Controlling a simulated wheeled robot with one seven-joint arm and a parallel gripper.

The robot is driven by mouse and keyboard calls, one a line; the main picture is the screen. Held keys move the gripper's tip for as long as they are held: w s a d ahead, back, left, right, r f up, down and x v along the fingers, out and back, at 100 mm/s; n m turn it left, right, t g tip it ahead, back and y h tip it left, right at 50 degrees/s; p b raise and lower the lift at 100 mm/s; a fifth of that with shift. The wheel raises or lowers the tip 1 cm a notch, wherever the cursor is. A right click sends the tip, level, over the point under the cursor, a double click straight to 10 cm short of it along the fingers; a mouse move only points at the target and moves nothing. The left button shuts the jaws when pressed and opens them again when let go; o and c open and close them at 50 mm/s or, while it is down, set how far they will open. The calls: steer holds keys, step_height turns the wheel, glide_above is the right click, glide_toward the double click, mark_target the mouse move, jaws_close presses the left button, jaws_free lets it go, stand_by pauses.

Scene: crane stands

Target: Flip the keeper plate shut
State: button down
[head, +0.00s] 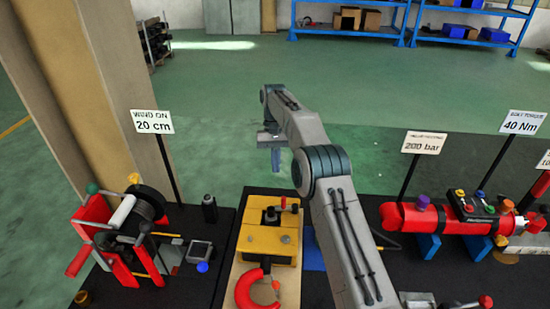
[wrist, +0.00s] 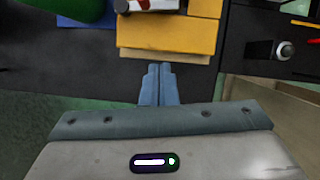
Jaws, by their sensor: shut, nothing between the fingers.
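My gripper (head: 275,165) is held up behind the middle stand in the head view, clear of it. Its blue-grey fingers are together and empty in the wrist view (wrist: 159,72). The middle stand has a yellow block (head: 272,243) on a wooden board (head: 240,277), with a dark part, a knob and a small red-tipped lever (head: 283,203) at its far end. I cannot tell for sure which part is the keeper plate. In the wrist view the yellow block (wrist: 165,37) lies just beyond my fingertips, with a red and white part (wrist: 150,4) at the top edge.
A red hook-shaped piece (head: 258,291) lies at the board's near end. A red winder (head: 118,230) stands on the left, and a red cylinder (head: 405,218) on blue supports on the right. Upright sign posts rise on both sides. My arm hides part of the bench.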

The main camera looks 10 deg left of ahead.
steer(key=shift+v, duration=0.95)
steer(key=s+d+r+t, duration=0.2)
steer(key=s+d+r, duration=0.4)
steer(key=r, duration=0.2)
steer(key=s+d+r+t, duration=0.2)
steer(key=s+d+r, duration=0.35)
steer(key=r, duration=0.35)
steer(key=s+d+f+t, duration=0.1)
steer(key=s+d+f, duration=0.1)
steer(key=s, duration=0.6)
steer(key=s+d+f+m+t, duration=0.1)
steer(key=s+d, duration=0.4)
steer(key=s, duration=0.4)
steer(key=s+d+f+m+t, duration=0.1)
steer(key=s+d+f+t, duration=0.1)
steer(key=s, duration=0.6)
steer(key=shift+s+d+f+y, duration=0.35)
steer(key=shift+d+f+y, duration=0.05)
steer(key=shift+d, duration=0.35)
